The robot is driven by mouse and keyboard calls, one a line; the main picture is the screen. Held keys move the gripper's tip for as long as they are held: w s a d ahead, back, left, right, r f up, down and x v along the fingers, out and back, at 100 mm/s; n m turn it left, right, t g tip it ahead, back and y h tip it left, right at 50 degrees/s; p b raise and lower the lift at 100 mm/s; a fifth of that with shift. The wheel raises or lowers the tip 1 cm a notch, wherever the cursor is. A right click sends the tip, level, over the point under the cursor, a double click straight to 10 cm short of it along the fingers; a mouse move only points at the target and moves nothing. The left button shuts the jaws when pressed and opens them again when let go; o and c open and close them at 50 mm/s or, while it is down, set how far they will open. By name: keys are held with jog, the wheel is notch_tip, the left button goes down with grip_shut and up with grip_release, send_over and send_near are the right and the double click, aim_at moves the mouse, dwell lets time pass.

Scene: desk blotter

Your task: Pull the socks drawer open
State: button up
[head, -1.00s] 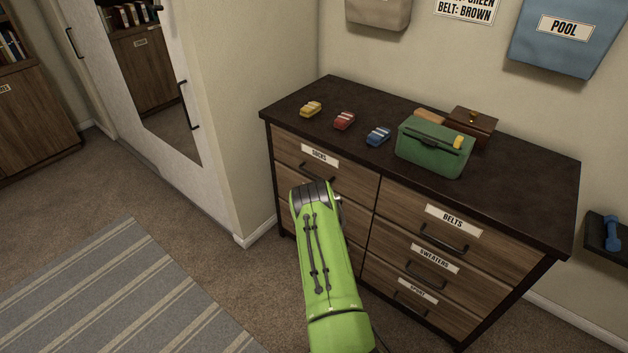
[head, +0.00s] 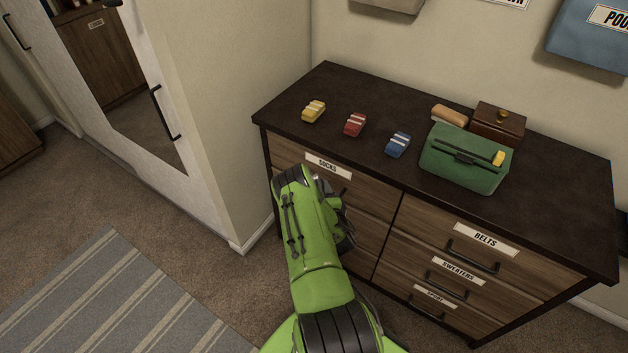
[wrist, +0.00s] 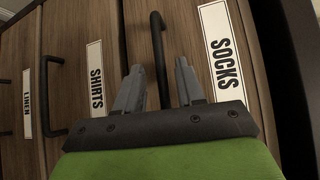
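The socks drawer (head: 362,188) is the top left drawer of the wooden dresser and looks closed. Its white SOCKS label (head: 327,165) also shows in the wrist view (wrist: 222,52). In the wrist view the dark bar handle (wrist: 158,45) of this drawer lies between the two grey fingers of my gripper (wrist: 159,66). The fingers are apart, one on each side of the bar; I cannot tell whether either touches it. In the head view my green arm hides most of the gripper and part of the drawer front.
Below, the wrist view shows the SHIRTS label (wrist: 96,78) and LINEN label (wrist: 28,103) on other drawers. The dresser top (head: 290,115) holds a green bag (head: 465,160), a brown box (head: 497,124) and small striped bundles. A wall corner stands left of the dresser; carpet is clear before it.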

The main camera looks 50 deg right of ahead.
jog(key=shift+r, duration=0.1)
jog(key=shift+c, duration=0.5)
grip_shut()
